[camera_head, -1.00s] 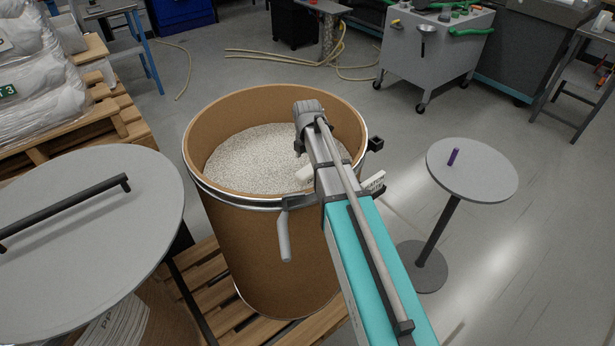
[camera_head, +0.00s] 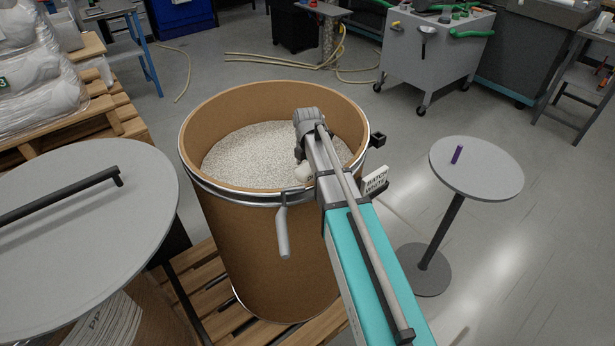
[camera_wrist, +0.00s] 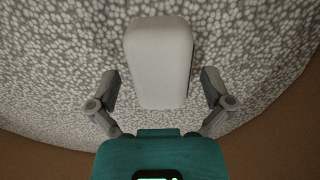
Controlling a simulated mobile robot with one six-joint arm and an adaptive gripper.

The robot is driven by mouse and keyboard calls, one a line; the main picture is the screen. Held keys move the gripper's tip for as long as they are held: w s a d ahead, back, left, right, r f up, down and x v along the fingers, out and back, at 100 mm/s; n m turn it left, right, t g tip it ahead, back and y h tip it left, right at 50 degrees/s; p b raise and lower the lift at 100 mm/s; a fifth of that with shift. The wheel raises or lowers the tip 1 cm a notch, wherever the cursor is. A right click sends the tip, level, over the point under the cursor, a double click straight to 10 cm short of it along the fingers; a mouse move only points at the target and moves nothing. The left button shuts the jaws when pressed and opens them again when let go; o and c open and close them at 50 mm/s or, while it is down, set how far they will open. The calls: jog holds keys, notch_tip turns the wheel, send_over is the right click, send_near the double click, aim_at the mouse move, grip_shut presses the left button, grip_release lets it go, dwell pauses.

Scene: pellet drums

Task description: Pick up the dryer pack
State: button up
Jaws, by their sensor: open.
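The dryer pack (camera_wrist: 158,45) is a pale, rounded block lying on the white pellets (camera_head: 245,155) inside the open brown drum (camera_head: 265,240). In the head view only a small pale part of the pack (camera_head: 303,173) shows beside my arm. My gripper (camera_wrist: 161,86) is open in the wrist view, one finger on each side of the pack's near part, with a gap on both sides. Nothing is held. How high the fingertips are above the pellets is hard to tell. In the head view my arm hides most of the gripper.
The drum's metal-banded rim (camera_head: 250,201) surrounds the pellets, and my arm reaches over it. A grey lid with a black handle (camera_head: 95,215) covers a drum at left. A round table (camera_head: 490,175) with a purple object (camera_head: 457,154) stands at right.

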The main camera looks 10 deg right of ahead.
jog(key=shift+f, duration=0.3)
dwell(0.5)
jog(key=c, duration=1.1)
jog(key=shift+r, duration=0.15)
jog(key=shift+c, duration=0.2)
notch_tip(320, 180, up, 10)
jog(key=p, duration=0.9)
jog(key=shift+p, duration=0.4)
jog(key=shift+r, duration=0.15)
notch_tip(320, 180, up, 10)
jog(key=p, duration=1.1)
send_over(308, 167)
jog(key=shift+w+r, duration=0.1)
jog(key=shift+r, duration=0.1)
dwell(0.3)
dwell(0.5)
